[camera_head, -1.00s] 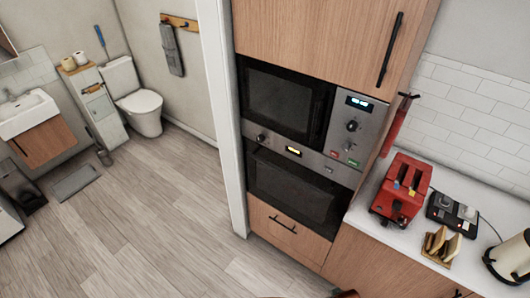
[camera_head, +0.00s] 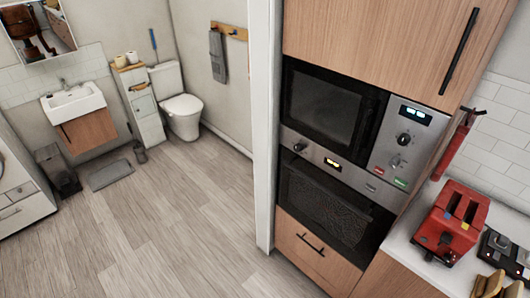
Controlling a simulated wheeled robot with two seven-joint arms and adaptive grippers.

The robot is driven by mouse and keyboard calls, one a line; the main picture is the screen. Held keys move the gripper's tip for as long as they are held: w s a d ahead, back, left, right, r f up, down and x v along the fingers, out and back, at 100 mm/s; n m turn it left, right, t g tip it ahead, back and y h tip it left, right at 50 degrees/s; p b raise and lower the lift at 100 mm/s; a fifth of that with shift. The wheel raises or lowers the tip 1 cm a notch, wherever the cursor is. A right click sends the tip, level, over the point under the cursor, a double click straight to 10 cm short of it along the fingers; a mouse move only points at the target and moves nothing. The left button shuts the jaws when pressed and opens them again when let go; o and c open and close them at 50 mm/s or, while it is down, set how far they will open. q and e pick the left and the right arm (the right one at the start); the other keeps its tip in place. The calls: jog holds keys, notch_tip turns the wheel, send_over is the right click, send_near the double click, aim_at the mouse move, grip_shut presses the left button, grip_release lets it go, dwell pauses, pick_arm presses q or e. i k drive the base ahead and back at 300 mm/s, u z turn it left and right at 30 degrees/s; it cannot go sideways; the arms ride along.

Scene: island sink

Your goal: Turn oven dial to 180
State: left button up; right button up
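The built-in oven (camera_head: 326,210) sits in a wooden tall cabinet right of centre, with a dark glass door that looks shut. Its steel control strip has a dark round dial (camera_head: 299,147) at the left end and a small lit yellowish display (camera_head: 333,162). The dial's marking is too small to read. Above it is a microwave (camera_head: 329,107) with a lit display (camera_head: 411,114) and two knobs, an upper one (camera_head: 403,139) and a lower one (camera_head: 397,161), on its right panel. Neither of my grippers is in view.
A white counter (camera_head: 411,248) at the right holds a red toaster (camera_head: 451,222) and a dark appliance (camera_head: 502,253). A drawer (camera_head: 313,249) is below the oven. Wooden floor (camera_head: 180,220) in front and left is clear. A white wall end (camera_head: 263,120) borders the cabinet.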

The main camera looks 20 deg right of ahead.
aim_at(298, 147)
jog(key=u, duration=0.9)
jog(key=i, duration=2.65)
jog(key=z, duration=2.45)
